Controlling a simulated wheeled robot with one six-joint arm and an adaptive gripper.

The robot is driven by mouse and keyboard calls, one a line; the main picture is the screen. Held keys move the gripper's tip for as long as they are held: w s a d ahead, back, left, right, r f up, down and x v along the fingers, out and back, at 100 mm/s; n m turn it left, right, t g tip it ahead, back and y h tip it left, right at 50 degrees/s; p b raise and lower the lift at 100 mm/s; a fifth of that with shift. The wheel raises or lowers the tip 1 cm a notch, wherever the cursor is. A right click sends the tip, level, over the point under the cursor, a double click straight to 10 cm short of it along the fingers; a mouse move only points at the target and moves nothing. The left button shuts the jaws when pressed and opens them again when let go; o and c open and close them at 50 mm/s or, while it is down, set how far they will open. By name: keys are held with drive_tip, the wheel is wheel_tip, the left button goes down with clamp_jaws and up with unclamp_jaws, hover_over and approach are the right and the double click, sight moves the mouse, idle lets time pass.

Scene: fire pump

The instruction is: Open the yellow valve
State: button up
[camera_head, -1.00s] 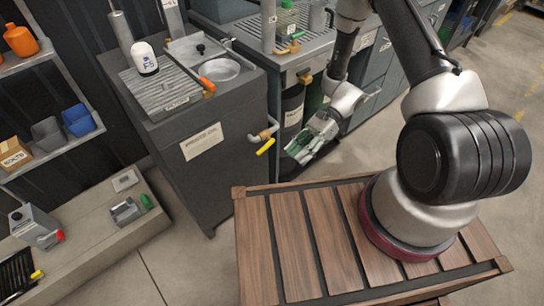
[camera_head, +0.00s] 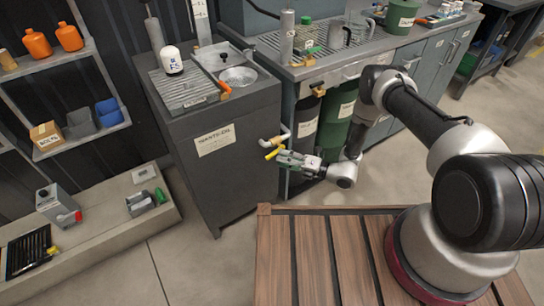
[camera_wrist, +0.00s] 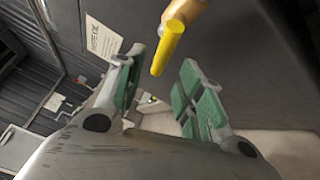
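The yellow valve handle (camera_head: 274,153) sits on a brass pipe fitting (camera_head: 277,140) on the right side of the dark waste-oil cabinet (camera_head: 222,160). In the wrist view the yellow handle (camera_wrist: 168,46) points down toward the space between the fingertips. My gripper (camera_head: 285,158) is at the valve, just below and right of the handle. In the wrist view my gripper (camera_wrist: 158,92) is open, with green pads on both fingers, and empty. The handle's tip appears near the gap, and I see no finger closed on it.
The cabinet carries a basin (camera_head: 238,76) and a white bottle (camera_head: 172,60). Dark and green drums (camera_head: 337,115) stand under the workbench to the right. My wooden-topped base is in front. Shelves with orange bottles (camera_head: 37,44) are at the left.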

sight(271, 154)
drive_tip(key=x, duration=0.5)
drive_tip(key=shift+w+a, duration=0.15)
drive_tip(key=shift+a, duration=0.2)
clamp_jaws()
